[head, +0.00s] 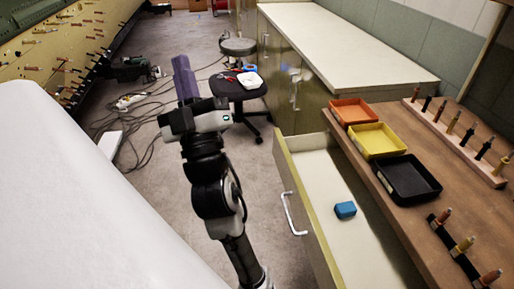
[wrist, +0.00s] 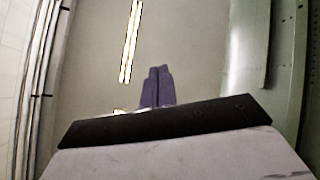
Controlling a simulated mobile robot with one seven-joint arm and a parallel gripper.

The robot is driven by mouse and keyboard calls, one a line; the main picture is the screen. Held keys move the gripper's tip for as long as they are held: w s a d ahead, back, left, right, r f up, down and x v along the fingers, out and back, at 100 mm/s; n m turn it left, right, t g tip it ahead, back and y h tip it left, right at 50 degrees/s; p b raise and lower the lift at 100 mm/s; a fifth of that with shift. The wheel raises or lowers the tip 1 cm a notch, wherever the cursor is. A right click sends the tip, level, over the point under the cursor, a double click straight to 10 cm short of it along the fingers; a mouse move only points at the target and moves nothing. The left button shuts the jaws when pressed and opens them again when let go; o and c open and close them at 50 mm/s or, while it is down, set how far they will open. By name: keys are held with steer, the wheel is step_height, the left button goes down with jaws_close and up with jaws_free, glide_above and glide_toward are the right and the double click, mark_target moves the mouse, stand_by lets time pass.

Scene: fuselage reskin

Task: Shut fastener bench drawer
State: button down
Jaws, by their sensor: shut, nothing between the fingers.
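The fastener bench drawer (head: 289,187) stands pulled out of the wooden bench on the right in the head view. Its front carries a white bar handle (head: 291,214) facing left. A small blue block (head: 345,210) lies inside the drawer. My gripper (head: 183,66) has purple fingers and points up and away, left of the drawer and apart from the handle. In the wrist view the purple fingertips (wrist: 158,77) are together with nothing between them. The drawer does not show in the wrist view.
Orange (head: 354,112), yellow (head: 376,140) and black (head: 408,179) trays sit on the wooden bench top (head: 430,140). A stool (head: 240,85) with tools and a grey cabinet (head: 350,45) stand beyond. Cables (head: 140,125) lie on the floor. A large white curved surface (head: 70,200) fills the left.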

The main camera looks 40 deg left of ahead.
steer(key=w+a+f+m+t+h+b, duration=0.1)
steer(key=w+a+f+h, duration=0.15)
steer(key=f, duration=0.35)
steer(key=w+a+f+t+h+b, duration=0.2)
steer(key=f+h, duration=0.1)
steer(key=f, duration=0.4)
steer(key=t+h+b, duration=0.3)
steer(key=h+b, duration=0.7)
steer(key=h, duration=0.7)
glide_toward(285, 178)
steer(key=w+a, duration=0.2)
steer(key=a, duration=0.1)
steer(key=w, duration=0.1)
steer(key=w+d, duration=0.1)
steer(key=w, duration=0.1)
steer(key=shift+d+r, duration=0.25)
steer(key=shift+r, duration=0.1)
steer(key=shift+w+d, duration=0.35)
steer(key=shift+w, duration=0.05)
